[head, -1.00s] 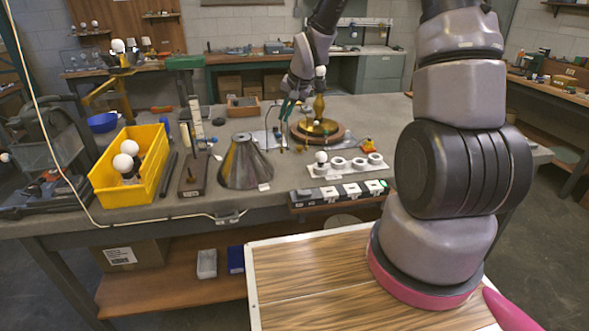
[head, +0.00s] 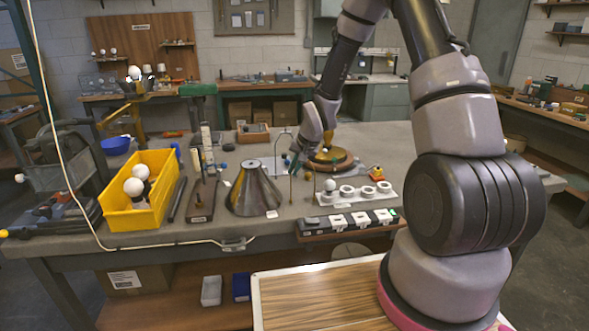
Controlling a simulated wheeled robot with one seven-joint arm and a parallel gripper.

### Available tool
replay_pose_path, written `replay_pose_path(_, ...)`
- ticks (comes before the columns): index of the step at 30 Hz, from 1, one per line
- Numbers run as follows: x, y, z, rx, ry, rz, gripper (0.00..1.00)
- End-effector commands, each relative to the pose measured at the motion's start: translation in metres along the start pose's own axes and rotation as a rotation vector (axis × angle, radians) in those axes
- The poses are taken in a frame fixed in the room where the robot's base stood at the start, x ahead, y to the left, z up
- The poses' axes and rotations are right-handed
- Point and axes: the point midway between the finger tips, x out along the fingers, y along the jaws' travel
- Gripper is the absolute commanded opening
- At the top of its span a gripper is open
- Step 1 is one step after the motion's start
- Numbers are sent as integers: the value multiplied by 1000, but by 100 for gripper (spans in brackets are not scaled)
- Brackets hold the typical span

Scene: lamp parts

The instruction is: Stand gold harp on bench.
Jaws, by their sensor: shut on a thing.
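My gripper (head: 295,165) is over the middle of the bench, pointing down, just behind and right of the dark cone shade. It is shut on what looks like the gold harp (head: 291,189), a very thin gold wire. Two thin upright gold lines show below and beside the fingers. Their lower ends are at or very near the bench top (head: 350,222); I cannot tell whether they touch it. The harp's upper part is hidden by the gripper or too thin to make out.
The cone shade (head: 253,190) stands close on the left. A white holder with rings and a bulb (head: 352,193) is close on the right, with a switch strip (head: 350,219) in front. A round wooden base (head: 330,162) with brass on it stands behind. A yellow bin (head: 140,200) is further left.

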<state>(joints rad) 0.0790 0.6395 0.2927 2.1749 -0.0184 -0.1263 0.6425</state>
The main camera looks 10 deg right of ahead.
Motion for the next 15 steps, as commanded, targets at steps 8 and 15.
replay_pose_path(8,1,0,0,0,0,0,36)
replay_pose_path(15,-4,-1,-1,0,0,0,36)
